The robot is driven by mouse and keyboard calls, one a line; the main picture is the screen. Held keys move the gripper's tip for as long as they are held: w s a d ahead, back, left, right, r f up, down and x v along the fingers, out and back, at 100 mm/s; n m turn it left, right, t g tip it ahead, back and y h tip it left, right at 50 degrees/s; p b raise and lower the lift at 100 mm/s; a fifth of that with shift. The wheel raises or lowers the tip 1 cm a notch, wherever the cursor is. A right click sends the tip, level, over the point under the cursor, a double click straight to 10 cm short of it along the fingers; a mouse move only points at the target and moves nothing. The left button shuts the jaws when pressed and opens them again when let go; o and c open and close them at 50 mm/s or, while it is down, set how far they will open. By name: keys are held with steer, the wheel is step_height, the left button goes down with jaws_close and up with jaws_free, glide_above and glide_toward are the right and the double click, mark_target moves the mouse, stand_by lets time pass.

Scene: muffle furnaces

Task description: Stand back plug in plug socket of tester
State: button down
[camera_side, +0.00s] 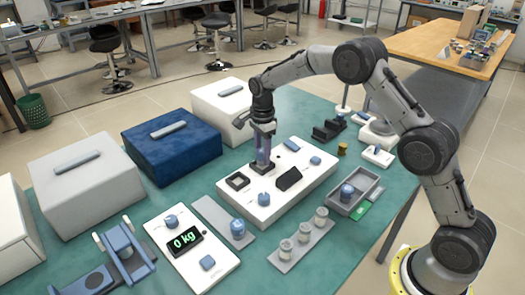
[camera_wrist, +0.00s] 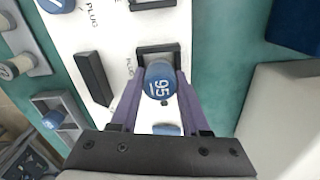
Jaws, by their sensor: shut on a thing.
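The tester is a white panel (camera_side: 318,185) lying on the green table, with PLUG lettering beside its square black sockets. My gripper (camera_side: 262,158) points down over the socket at its back edge. In the wrist view, the purple fingers (camera_wrist: 157,95) are shut on a blue-topped plug (camera_wrist: 159,80) marked 95. That plug stands out against the dark back socket (camera_wrist: 158,50); its lower end is hidden, so I cannot tell how far it sits in. The other socket (camera_side: 237,181), nearer the left edge, looks empty.
A black block (camera_side: 288,178) and a blue knob (camera_side: 264,198) stand on the tester. A blue box (camera_side: 172,140) and a white box (camera_side: 222,108) stand behind. A 0 kg display (camera_side: 185,240), a grey tray (camera_side: 372,190) and a rack of cylinders (camera_side: 290,255) lie around it.

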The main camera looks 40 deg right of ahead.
mark_target(262, 150)
steer(key=shift+f, duration=0.65)
jaws_free()
steer(key=shift+r, duration=4.05)
